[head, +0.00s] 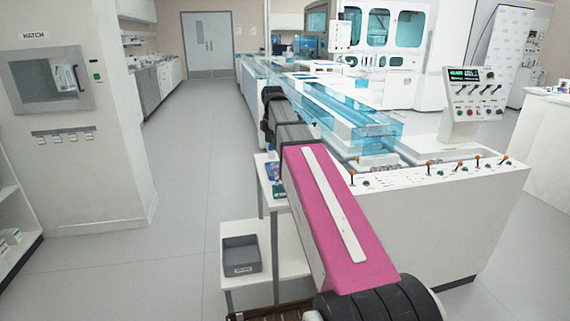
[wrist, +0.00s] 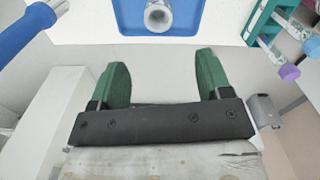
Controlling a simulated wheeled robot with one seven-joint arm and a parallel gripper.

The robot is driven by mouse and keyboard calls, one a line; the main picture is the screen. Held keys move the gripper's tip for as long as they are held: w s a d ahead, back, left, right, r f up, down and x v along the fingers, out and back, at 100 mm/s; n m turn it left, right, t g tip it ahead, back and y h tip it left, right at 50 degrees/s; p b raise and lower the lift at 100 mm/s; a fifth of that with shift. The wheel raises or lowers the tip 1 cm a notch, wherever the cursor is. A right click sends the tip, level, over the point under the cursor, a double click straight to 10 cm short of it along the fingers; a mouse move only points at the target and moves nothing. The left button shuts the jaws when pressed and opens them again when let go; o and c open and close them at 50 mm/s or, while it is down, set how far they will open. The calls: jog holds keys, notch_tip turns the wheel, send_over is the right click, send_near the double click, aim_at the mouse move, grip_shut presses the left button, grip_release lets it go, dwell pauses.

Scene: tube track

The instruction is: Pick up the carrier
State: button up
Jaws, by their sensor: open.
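My gripper (wrist: 164,78) is open in the wrist view, with two green fingers apart and nothing between them. A grey metallic round piece with a hollow top, which may be the carrier (wrist: 158,16), sits on a blue tray (wrist: 190,22) at the top edge of the wrist view. It lies beyond the fingertips, roughly in line with the gap between them, and is cut off by the picture edge. In the head view my pink arm hides the gripper, and I cannot make out the carrier there.
A teal rack (wrist: 262,22) with purple-capped pieces stands at right in the wrist view; a blue cylinder (wrist: 25,25) is at upper left. In the head view, a white console bench (head: 430,215) is right of my arm, a grey bin (head: 241,256) sits low, and left floor is clear.

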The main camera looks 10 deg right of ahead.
jog(key=f, duration=1)
jog(key=shift+w+d+f, duration=0.15)
jog(key=shift+d+f, duration=0.2)
jog(key=shift+f, duration=0.05)
jog(key=c, duration=0.8)
